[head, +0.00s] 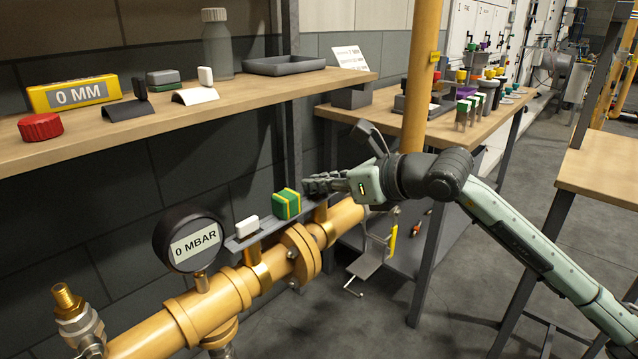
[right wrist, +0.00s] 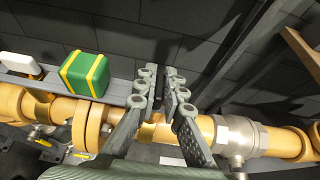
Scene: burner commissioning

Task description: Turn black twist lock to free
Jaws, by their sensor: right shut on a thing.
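My right gripper (head: 318,185) reaches in from the right to the grey rail (head: 262,229) above the yellow pipe, just right of a green block with yellow bands (head: 287,204). In the right wrist view my right gripper (right wrist: 159,86) has its two fingers closed in on a narrow dark piece (right wrist: 158,92), which I take for the black twist lock. The fingers hide most of it, so its turn angle cannot be told. In the head view the lock is hidden behind the fingers. My left gripper is not in view.
A white block (head: 247,226) sits on the rail left of the green one. A gauge reading 0 MBAR (head: 190,240) stands on the yellow pipe (head: 215,303). The shelf above (head: 190,123) holds a red cap (head: 40,127) and a 0 MM box (head: 74,95). A yellow post (head: 422,75) rises behind my gripper.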

